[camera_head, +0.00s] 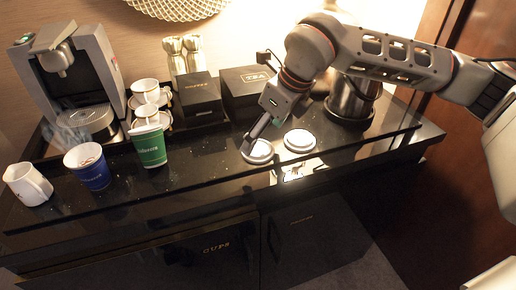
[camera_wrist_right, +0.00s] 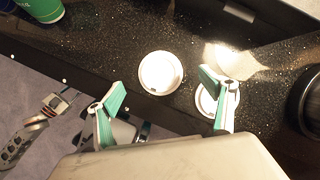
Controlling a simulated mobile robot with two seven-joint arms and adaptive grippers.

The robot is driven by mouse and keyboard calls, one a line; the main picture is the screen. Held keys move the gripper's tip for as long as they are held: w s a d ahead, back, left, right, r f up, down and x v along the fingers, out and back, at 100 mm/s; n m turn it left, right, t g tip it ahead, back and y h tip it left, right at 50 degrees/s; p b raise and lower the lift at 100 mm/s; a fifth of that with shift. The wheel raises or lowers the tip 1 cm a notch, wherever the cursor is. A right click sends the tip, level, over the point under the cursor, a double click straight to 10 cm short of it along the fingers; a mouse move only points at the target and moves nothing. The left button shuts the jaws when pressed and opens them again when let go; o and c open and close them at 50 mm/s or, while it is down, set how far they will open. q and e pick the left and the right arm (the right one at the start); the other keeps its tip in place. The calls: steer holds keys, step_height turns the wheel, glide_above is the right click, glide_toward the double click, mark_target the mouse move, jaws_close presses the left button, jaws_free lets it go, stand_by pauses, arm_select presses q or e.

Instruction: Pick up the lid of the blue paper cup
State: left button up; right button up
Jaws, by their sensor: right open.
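Two white round lids lie flat on the black counter. The left lid (camera_head: 258,152) is just below my right gripper (camera_head: 256,137). The right lid (camera_head: 299,140) lies beside it. In the right wrist view the left lid (camera_wrist_right: 160,72) shows between the two spread fingers, slightly ahead of them, and the right lid (camera_wrist_right: 206,101) is partly hidden by the right finger. My right gripper is open and empty; contact with the lid cannot be told. The blue paper cup (camera_head: 90,172) stands open at the left. Which lid belongs to it cannot be told.
A green cup (camera_head: 150,146), a white pitcher (camera_head: 27,184) and a coffee machine (camera_head: 75,80) stand to the left. Dark boxes (camera_head: 248,85) and a metal ice bucket (camera_head: 350,98) stand behind the lids. The counter between green cup and lids is clear.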

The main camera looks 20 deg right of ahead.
mark_target(257, 147)
steer(key=x, duration=0.4)
steer(key=shift+s, duration=0.1)
steer(key=c, duration=0.8)
steer(key=shift+c, duration=0.2)
